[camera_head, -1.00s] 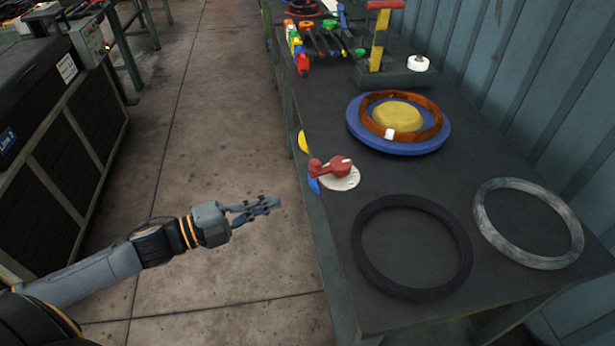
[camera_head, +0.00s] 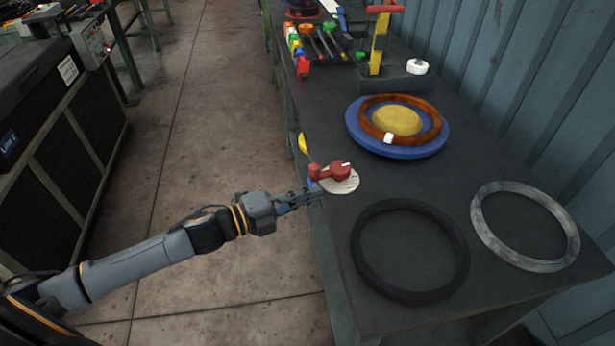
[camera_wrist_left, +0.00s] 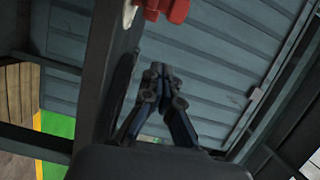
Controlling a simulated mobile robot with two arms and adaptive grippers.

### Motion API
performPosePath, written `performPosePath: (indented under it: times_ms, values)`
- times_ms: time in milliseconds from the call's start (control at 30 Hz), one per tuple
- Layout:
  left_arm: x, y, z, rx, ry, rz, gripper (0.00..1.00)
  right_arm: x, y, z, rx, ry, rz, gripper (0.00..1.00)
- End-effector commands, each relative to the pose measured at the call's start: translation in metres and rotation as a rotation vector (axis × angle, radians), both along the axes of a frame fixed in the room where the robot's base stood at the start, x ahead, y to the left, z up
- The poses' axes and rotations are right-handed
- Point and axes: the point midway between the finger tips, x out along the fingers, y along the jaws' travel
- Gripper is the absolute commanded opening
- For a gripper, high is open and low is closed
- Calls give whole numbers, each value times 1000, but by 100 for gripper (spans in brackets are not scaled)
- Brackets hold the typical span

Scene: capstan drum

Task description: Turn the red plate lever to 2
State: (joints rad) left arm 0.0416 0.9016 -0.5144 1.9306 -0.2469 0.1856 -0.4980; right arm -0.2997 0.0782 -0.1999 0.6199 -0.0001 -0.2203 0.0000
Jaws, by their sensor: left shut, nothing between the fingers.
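The red plate lever (camera_head: 331,171) sits on a round white plate (camera_head: 346,184) at the left edge of the dark table. A white mark shows on its hub, and its red knob points left, over the edge. Any numbers on the plate are too small to read. My left gripper (camera_head: 313,196) is shut and empty, just below the knob in the head view, near the table edge and apart from the lever. In the left wrist view the gripper (camera_wrist_left: 160,75) shows shut fingers, with the red lever (camera_wrist_left: 168,8) cut off at the top. My right gripper is not in view.
A black ring (camera_head: 366,222) and a grey ring (camera_head: 487,232) lie on the table (camera_head: 330,110) to the right. A blue disc (camera_head: 436,142) with a brown ring stands farther back. Several tools and a yellow-and-red lever (camera_head: 378,48) are at the far end.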

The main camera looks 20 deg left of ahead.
Motion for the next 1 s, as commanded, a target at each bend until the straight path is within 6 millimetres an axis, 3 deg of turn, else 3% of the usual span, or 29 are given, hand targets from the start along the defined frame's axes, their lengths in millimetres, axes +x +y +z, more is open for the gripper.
performPosePath:
  times_ms: [67,300,767,1000]
  values:
    - [10,-7,3,0,-4,-1,0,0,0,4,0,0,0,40]
    - [34,13,-1,1,0,1,0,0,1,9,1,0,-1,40]
    - [39,16,-2,0,0,-1,0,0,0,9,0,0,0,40]
    - [52,33,-2,2,-1,4,0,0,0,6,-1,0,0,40]
